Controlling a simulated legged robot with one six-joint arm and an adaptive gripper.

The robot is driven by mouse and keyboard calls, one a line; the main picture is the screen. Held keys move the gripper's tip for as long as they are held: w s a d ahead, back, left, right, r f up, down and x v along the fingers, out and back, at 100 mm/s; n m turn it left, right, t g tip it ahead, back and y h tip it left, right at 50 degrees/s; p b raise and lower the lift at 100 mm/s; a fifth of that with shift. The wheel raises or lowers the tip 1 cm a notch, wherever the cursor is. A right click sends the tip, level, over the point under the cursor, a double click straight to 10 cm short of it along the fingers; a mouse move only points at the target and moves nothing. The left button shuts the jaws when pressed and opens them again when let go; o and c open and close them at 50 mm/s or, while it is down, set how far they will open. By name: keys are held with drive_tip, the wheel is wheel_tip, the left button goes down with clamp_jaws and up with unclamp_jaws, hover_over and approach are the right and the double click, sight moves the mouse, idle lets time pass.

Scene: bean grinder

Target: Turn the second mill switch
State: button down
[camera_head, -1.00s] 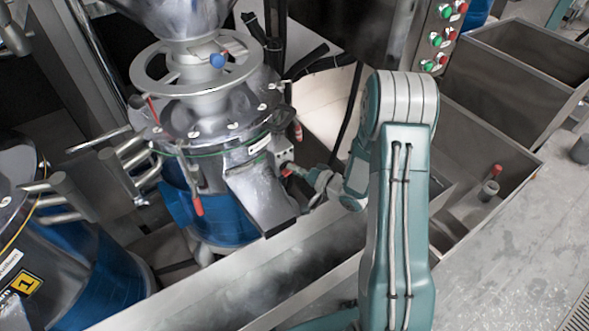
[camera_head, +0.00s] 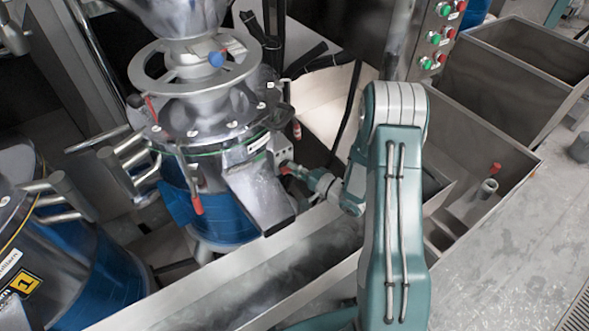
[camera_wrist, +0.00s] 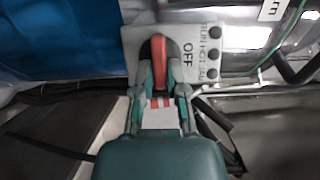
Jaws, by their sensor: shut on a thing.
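The mill (camera_head: 208,135) with a blue lower body stands left of centre in the head view, right of a mill with a yellow "1" label. Its switch plate (camera_wrist: 131,38) is grey, with an "OFF" label and several dark round buttons beside the switch. The red switch handle (camera_wrist: 159,52) lies between my fingers in the wrist view and points along my gripper's length. My gripper (camera_wrist: 160,80) is shut on this handle; it also shows beside the mill's chute in the head view (camera_head: 290,170). The fingertips partly hide the handle's sides.
The labelled mill (camera_head: 75,250) stands at the lower left. The mill's metal chute (camera_head: 258,198) sits close to my gripper, above a long steel trough (camera_head: 225,285). A panel of red and green buttons (camera_head: 436,38) and steel bins (camera_head: 510,85) are at the upper right.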

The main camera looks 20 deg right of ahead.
drive_tip(key=shift+w, duration=0.2)
drive_tip(key=c, duration=0.7)
unclamp_jaws()
drive_tip(key=shift+f, duration=0.1)
drive_tip(key=shift+w, duration=0.15)
drive_tip(key=v, duration=1.2)
drive_tip(key=shift+f, duration=0.1)
